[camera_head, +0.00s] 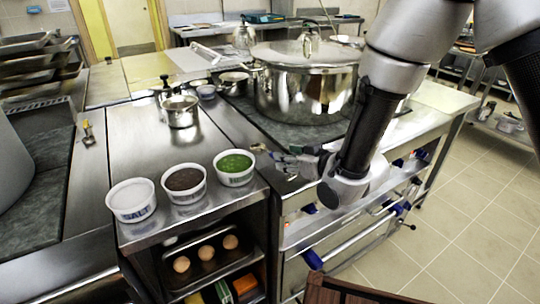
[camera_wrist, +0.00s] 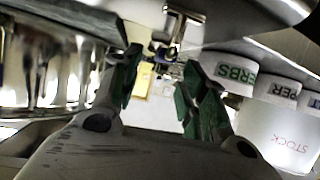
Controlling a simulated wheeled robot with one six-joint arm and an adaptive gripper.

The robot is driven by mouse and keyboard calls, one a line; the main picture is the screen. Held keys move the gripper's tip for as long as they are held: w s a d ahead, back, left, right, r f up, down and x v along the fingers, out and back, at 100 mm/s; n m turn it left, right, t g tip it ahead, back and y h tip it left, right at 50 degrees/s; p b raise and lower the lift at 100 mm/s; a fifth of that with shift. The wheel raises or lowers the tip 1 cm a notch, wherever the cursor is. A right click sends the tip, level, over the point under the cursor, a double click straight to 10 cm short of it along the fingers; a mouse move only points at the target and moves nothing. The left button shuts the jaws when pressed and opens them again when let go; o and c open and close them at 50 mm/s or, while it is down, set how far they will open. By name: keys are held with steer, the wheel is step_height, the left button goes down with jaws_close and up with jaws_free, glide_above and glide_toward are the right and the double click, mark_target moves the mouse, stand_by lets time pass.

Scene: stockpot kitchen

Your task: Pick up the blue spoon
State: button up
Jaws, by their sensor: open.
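I cannot make out a blue spoon for certain in either view. In the wrist view a small bluish patch (camera_wrist: 161,51) shows beyond my fingertips, too small to tell what it is. My gripper (camera_head: 277,159) is over the front edge of the counter, right of the green-filled tub (camera_head: 234,178) and in front of the large steel stockpot (camera_head: 304,88). In the wrist view my gripper (camera_wrist: 160,78) has its two dark green fingers apart, with nothing seen between them. My arm hides part of the stove's right side.
Left of my gripper stand a brown-filled tub (camera_head: 184,195) and a white-filled tub (camera_head: 131,214). A small saucepan (camera_head: 180,111) is behind them. Tiled floor (camera_head: 460,225) is open at the right.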

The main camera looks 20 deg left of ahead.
mark_target(272, 157)
steer(key=x, duration=0.7)
steer(key=shift+w+a, duration=0.1)
steer(key=shift+a, duration=0.05)
jaws_close()
